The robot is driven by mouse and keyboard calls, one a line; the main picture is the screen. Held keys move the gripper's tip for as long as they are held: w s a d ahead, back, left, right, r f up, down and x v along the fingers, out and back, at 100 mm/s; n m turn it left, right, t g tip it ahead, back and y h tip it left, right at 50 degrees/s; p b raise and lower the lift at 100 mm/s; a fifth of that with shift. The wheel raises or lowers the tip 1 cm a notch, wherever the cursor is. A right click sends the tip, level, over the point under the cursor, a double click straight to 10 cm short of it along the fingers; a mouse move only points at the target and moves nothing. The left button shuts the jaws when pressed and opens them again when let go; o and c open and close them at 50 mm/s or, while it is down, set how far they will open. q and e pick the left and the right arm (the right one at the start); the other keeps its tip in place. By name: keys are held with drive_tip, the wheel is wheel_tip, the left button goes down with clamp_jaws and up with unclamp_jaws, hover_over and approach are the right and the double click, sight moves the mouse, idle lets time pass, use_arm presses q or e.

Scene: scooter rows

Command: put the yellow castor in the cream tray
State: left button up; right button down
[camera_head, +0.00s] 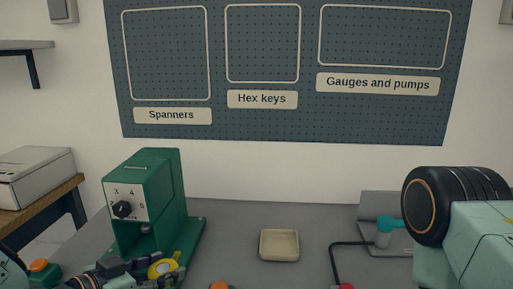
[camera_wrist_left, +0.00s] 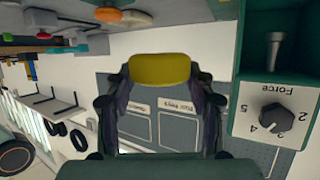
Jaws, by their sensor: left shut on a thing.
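The yellow castor (camera_head: 162,269) is at the lower left of the head view, held between the fingers of my left gripper (camera_head: 165,271). In the left wrist view the castor (camera_wrist_left: 160,70) shows as a yellow block between the two fingertips of the shut left gripper (camera_wrist_left: 160,80). The fingers hide part of it in the head view. The cream tray (camera_head: 279,246) lies on the grey bench, to the right of the gripper and farther back, and looks empty. My right gripper is not in view.
A green machine with a dial (camera_head: 125,209) stands just behind my left gripper.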

use_arm(q)
drive_tip(key=s+f+m+g+h, duration=0.3)
drive_tip(key=s+m, duration=0.1)
drive_tip(key=s, duration=0.1)
drive_tip(key=shift+s+d+h, duration=0.25)
drive_tip(key=shift+s+h, duration=0.15)
drive_tip(key=shift+m, duration=0.3)
drive_tip(key=shift+d+g, duration=0.1)
drive_tip(key=shift+g, duration=0.4)
